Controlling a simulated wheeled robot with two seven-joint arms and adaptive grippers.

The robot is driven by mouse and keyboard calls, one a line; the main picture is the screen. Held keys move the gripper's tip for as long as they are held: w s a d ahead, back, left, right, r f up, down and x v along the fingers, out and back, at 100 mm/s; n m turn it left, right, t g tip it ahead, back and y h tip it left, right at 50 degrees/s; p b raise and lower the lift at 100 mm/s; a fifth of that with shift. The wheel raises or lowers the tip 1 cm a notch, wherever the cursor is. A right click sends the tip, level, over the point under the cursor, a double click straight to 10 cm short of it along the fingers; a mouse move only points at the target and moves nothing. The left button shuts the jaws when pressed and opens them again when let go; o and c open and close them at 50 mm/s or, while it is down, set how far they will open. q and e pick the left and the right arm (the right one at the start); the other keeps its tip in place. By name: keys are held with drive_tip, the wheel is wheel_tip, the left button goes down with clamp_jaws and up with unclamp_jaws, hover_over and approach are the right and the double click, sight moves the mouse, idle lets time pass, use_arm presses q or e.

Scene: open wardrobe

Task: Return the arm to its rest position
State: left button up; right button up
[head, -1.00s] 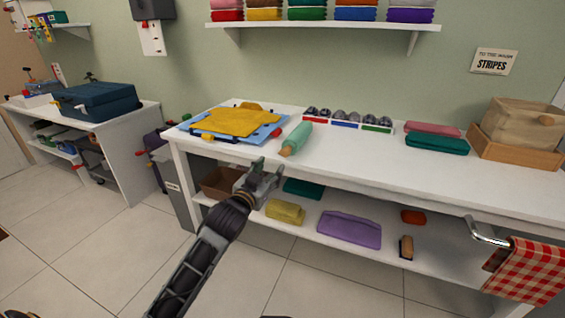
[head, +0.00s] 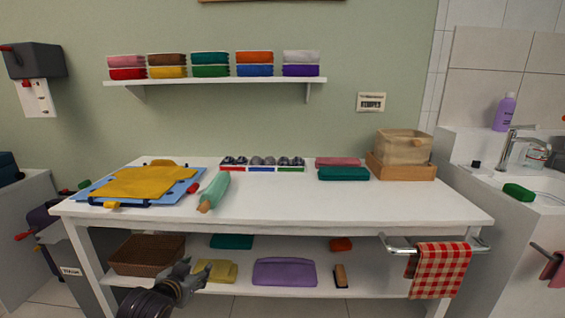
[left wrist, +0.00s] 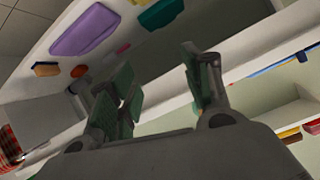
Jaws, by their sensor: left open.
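My left gripper (head: 180,276) is at the lower left of the head view, in front of the table's lower shelf. In the left wrist view its two fingers (left wrist: 160,88) stand apart with green-grey pads, and nothing is between them. The dark left wrist comes in from the bottom edge of the head view. My right gripper is in neither view.
On the lower shelf are a brown basket (head: 147,255) and a purple bundle (head: 285,272). A checked towel (head: 438,270) hangs at right.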

use_arm(q)
drive_tip(key=s+d+f+g+h, duration=0.1)
drive_tip(key=s+d+f+g, duration=0.1)
drive_tip(key=s+f, duration=0.6)
drive_tip(key=s+d+f+g, duration=0.3)
drive_tip(key=s+d+f, duration=0.1)
drive_tip(key=s+f, duration=0.4)
drive_tip(key=s+d+f+n+g+h+p, duration=0.1)
drive_tip(key=s+d+f+g, duration=0.2)
drive_tip(key=s+f, duration=0.5)
drive_tip(key=shift+s+d+f+h, duration=0.3)
drive_tip(key=shift+s+d, duration=0.25)
drive_tip(key=shift+s, duration=0.2)
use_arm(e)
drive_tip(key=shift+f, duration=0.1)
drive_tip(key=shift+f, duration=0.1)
